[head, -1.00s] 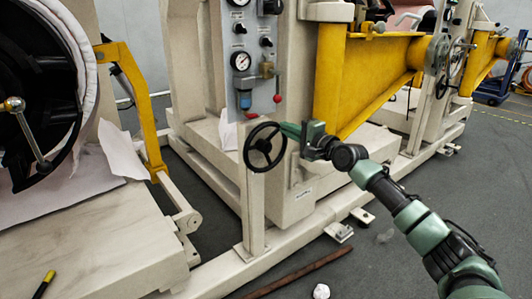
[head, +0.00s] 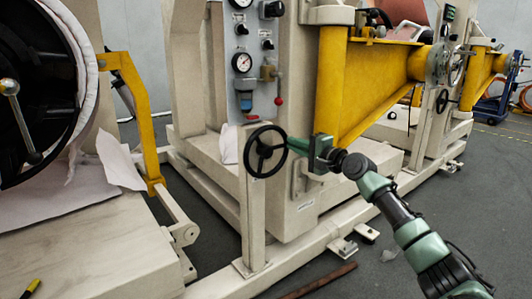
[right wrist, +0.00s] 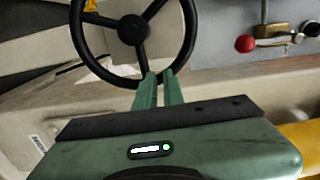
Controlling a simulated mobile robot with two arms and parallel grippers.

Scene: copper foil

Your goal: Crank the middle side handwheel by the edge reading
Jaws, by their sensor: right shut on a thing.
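A black three-spoke handwheel (head: 252,168) stands on a cream post (head: 254,215) in the middle of the head view. It also shows at the top of the right wrist view (right wrist: 133,30). My right gripper (head: 291,144) reaches it from the right, its green fingers at the right side of the rim. In the right wrist view the fingers (right wrist: 160,86) are shut on the rim's near edge, close to a spoke's end. The pinched part of the rim is hidden. My left gripper is out of view. No edge reading is legible.
Behind the wheel is a grey panel with gauges (head: 242,63) and a red-knobbed lever (head: 279,89). A yellow beam (head: 375,75) runs right. Another handwheel (head: 442,101) stands farther right. A large dark roll (head: 40,90) is at left. A brown bar (head: 318,281) lies on the floor.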

